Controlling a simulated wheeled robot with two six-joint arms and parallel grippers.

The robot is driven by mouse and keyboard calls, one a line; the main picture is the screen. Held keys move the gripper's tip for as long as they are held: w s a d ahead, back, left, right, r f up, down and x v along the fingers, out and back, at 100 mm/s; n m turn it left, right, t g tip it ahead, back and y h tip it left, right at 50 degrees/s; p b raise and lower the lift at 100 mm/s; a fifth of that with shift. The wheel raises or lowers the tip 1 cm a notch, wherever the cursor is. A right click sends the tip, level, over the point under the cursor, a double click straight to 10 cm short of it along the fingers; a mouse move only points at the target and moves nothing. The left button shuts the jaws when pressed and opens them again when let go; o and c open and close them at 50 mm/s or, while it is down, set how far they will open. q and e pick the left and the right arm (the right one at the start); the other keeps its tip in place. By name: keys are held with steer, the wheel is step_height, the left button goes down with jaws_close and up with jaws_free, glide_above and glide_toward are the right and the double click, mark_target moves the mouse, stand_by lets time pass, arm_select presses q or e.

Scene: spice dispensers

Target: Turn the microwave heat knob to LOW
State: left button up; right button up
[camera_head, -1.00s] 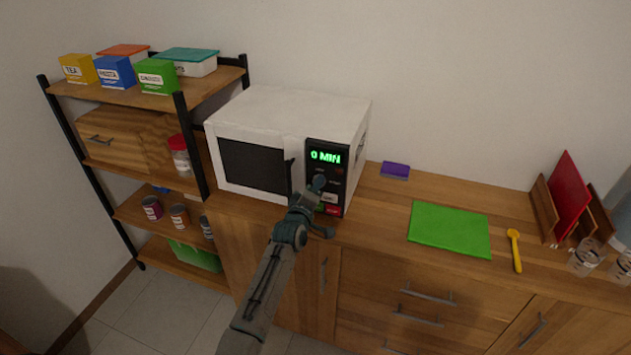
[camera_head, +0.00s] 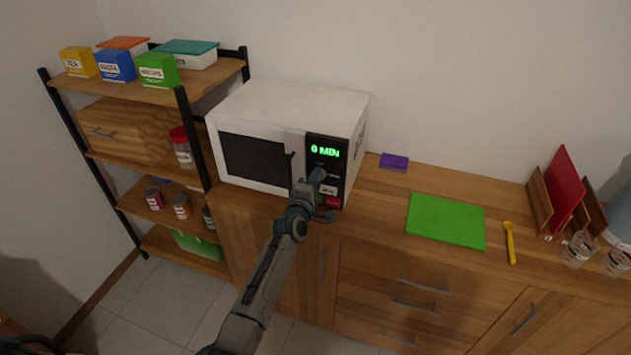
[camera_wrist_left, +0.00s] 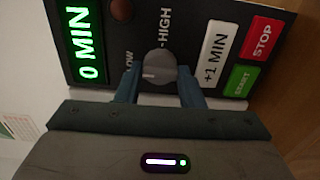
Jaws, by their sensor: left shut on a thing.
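The white microwave (camera_head: 285,110) stands on the wooden counter, with a dark control panel on its right front. Its green display (camera_head: 325,151) reads 0 MIN. The round grey heat knob (camera_wrist_left: 156,68) shows in the left wrist view, with LOW and HIGH labels beside it on the panel. My left gripper (camera_wrist_left: 158,84) is shut on the knob, one finger on each side. In the head view, my left gripper (camera_head: 316,181) covers the knob. A pale mark shows on the knob face, but its exact setting is hard to tell. My right gripper is not in view.
The +1 MIN button (camera_wrist_left: 214,54), red STOP button (camera_wrist_left: 262,38) and green START button (camera_wrist_left: 240,81) sit close to the gripper. A purple block (camera_head: 394,162), green board (camera_head: 446,221) and yellow spoon (camera_head: 510,243) lie on the counter to the right.

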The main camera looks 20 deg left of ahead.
arm_select(q)
steer(key=o, duration=1)
steer(key=s+p, duration=0.1)
steer(key=s, duration=0.4)
steer(key=s+p, duration=0.1)
steer(key=s, duration=0.4)
steer(key=shift+s+a, duration=0.2)
steer(key=shift+s, duration=0.15)
